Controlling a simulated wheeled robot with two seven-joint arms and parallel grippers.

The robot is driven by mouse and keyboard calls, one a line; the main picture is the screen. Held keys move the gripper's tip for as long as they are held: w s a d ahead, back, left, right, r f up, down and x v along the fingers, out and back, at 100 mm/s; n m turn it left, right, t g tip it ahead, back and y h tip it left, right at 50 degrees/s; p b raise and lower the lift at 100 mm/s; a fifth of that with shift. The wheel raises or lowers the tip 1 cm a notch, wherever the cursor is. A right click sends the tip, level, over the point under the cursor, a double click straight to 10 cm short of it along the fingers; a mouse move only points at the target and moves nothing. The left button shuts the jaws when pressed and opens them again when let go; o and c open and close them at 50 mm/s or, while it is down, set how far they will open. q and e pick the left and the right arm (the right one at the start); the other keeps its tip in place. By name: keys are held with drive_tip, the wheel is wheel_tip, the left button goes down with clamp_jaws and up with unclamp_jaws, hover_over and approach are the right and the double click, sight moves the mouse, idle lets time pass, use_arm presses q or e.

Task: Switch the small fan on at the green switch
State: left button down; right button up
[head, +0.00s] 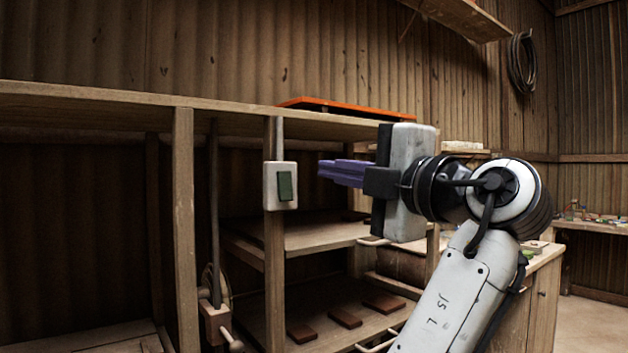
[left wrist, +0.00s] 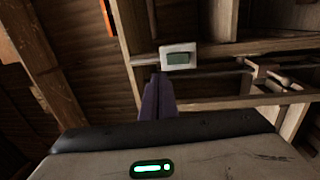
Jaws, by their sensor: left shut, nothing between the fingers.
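The green switch (head: 285,186) is a dark green rocker in a white box on a wooden post of the shelf. In the left wrist view the green switch (left wrist: 180,57) lies just beyond my fingertips, slightly to their right. My left gripper (head: 323,169) has purple fingers, shut and empty, pointing left toward the switch box. A gap shows between the fingertips and the box in the head view. The shut fingers also show in the left wrist view (left wrist: 158,80). I cannot clearly make out the small fan. My right gripper is not in view.
The wooden shelf unit (head: 183,230) has posts and boards around the switch. An orange tray (head: 345,106) lies on its top. Several brown tiles (head: 345,318) lie on a lower board. A wooden block with a handle (head: 215,322) is at lower left.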

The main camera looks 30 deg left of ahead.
use_arm(q)
drive_tip(key=shift+s+d+r, duration=0.15)
drive_tip(key=shift+s+d, duration=0.15)
drive_tip(key=shift+d, duration=0.45)
drive_tip(key=shift+s+d+r, duration=0.1)
drive_tip(key=shift+s+d, duration=0.2)
drive_tip(key=shift+d, duration=0.4)
